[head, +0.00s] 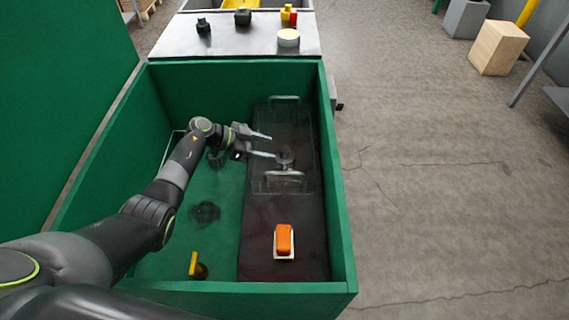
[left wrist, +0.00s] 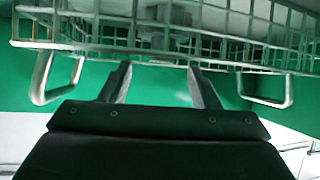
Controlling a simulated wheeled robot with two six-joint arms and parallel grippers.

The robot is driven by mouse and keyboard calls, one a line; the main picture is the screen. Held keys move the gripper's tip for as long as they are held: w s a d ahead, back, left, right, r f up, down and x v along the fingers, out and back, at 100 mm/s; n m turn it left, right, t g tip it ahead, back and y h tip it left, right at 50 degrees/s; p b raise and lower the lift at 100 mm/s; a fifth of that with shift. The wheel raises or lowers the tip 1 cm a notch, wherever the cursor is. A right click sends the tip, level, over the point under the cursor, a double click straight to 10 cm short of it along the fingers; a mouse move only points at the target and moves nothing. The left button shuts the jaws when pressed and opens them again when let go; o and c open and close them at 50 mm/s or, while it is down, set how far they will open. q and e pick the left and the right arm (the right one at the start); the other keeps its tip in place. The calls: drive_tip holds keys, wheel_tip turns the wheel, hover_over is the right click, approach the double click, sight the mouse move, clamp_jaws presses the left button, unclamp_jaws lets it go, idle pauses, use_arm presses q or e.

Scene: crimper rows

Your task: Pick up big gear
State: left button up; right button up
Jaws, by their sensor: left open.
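A dark round thing (head: 205,212) lies on the green floor of the bin, below my left gripper in the head view; it may be the big gear, but its teeth are not clear. A grey knobbed part (head: 285,158) shows inside a wire basket (head: 309,180), and I cannot tell what it is. My left gripper (head: 270,146) is open and empty, its fingers pointing right at the basket's left side. In the left wrist view the open fingers (left wrist: 160,84) are just below the basket wires (left wrist: 230,62). My right gripper is not in view.
The green bin (head: 343,215) has high walls around the work. An orange block on a white base (head: 284,240) and a yellow part (head: 194,264) lie near its front. A grey table (head: 235,40) with small parts stands behind. Bare green floor shows at left.

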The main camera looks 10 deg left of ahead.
sight(290, 152)
use_arm(q)
drive_tip(key=shift+b+x, duration=1.15)
drive_tip(key=shift+x, duration=0.65)
drive_tip(key=shift+b+x, duration=0.85)
drive_tip(key=shift+b, duration=0.35)
drive_tip(key=shift+w, duration=0.1)
drive_tip(key=shift+b+x, duration=0.8)
drive_tip(key=shift+b, duration=0.15)
drive_tip(key=shift+w+d+f+b, duration=0.25)
drive_tip(key=shift+d+b, duration=0.3)
drive_tip(key=shift+b, duration=0.15)
drive_tip(key=shift+w+d, duration=0.1)
drive_tip(key=shift+d, duration=0.1)
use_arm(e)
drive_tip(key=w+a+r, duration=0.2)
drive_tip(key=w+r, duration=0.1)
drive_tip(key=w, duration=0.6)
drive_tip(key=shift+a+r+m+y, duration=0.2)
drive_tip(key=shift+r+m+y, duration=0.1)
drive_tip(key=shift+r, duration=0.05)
use_arm(q)
clamp_jaws()
